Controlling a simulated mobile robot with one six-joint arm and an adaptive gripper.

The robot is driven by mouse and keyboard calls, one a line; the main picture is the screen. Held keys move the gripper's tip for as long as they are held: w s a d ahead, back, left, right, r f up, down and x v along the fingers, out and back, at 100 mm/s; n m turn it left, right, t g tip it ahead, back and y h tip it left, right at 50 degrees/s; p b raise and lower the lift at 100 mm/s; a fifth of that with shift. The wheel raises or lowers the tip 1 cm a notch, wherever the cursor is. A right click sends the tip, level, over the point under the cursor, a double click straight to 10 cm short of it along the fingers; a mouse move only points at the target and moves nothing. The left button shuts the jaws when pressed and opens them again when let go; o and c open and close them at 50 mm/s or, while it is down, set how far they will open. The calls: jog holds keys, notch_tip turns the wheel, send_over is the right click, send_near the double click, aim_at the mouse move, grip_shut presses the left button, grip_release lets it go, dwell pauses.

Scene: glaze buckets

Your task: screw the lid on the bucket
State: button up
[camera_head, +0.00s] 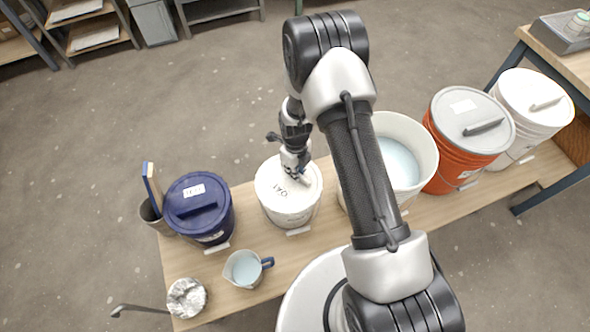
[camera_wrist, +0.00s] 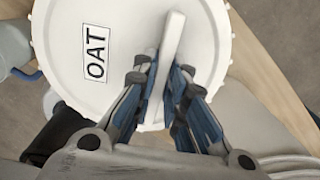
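A white lid (camera_head: 276,184) labelled OAT sits on top of a white bucket (camera_head: 291,217) on the low wooden bench. In the wrist view the lid (camera_wrist: 105,25) fills the upper middle, with a raised bar handle (camera_wrist: 172,38) across it. My gripper (camera_head: 298,174) is above the lid, pointing down. In the wrist view its fingers (camera_wrist: 166,75) are on both sides of the handle's near end and look closed on it. The fingers hide part of the handle. I cannot tell how tightly the lid sits on the rim.
An open white bucket (camera_head: 421,140) of pale blue liquid stands to the right, partly behind my arm. Orange (camera_head: 455,150) and white (camera_head: 535,105) lidded buckets stand beyond.

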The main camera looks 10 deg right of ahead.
jog(key=o, duration=0.4)
jog(key=shift+s, duration=0.1)
jog(key=shift+c, duration=0.2)
jog(key=shift+o, duration=0.3)
jog(key=o, duration=0.8)
jog(key=shift+c, duration=0.2)
jog(key=shift+r+p, duration=2.3)
jog(key=shift+r, duration=1.25)
